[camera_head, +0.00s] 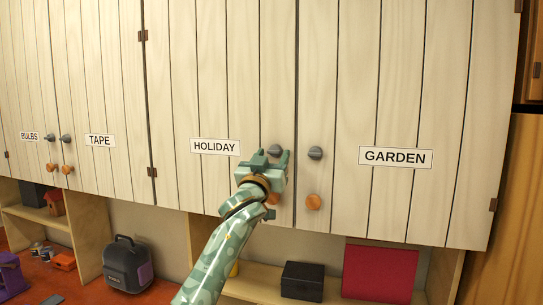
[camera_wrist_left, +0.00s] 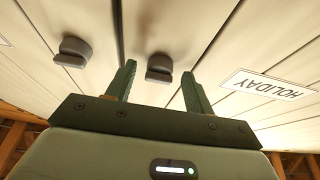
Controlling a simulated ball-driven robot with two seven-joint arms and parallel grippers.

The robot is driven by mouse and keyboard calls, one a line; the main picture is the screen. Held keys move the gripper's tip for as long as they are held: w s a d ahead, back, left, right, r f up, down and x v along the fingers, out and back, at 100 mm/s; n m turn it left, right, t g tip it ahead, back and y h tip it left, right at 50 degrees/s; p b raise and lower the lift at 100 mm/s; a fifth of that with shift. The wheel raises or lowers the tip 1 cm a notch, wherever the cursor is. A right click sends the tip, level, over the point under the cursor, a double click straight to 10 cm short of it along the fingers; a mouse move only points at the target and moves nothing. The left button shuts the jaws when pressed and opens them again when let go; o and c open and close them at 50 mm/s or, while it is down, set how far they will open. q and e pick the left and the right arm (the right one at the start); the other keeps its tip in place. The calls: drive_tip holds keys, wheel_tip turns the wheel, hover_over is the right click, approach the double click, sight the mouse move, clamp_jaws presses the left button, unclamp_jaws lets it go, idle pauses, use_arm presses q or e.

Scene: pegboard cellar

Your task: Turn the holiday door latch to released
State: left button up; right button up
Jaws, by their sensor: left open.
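The holiday door (camera_head: 215,100) is a pale plank cupboard door, closed, with a HOLIDAY label (camera_head: 214,147). Its grey latch (camera_head: 274,150) is near the door's right edge, with an orange knob (camera_head: 273,198) below, partly hidden by my arm. My left gripper (camera_head: 271,157) is open in front of the latch. In the left wrist view the latch (camera_wrist_left: 159,70) shows between the two open fingers (camera_wrist_left: 158,77), its grip bar lying roughly level; I cannot tell whether a finger touches it. The label also shows there, upside down (camera_wrist_left: 268,85). My right gripper is not in view.
The garden door (camera_head: 400,90) adjoins on the right, with its own grey latch (camera_head: 315,153) and orange knob (camera_head: 313,201) close by. Bulbs and tape doors are left. Below are shelves with a black box (camera_head: 302,281), a red panel (camera_head: 379,273) and a dark case (camera_head: 127,264).

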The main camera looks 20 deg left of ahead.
use_arm(q)
drive_tip(key=shift+s, duration=0.1)
drive_tip(key=c, duration=1)
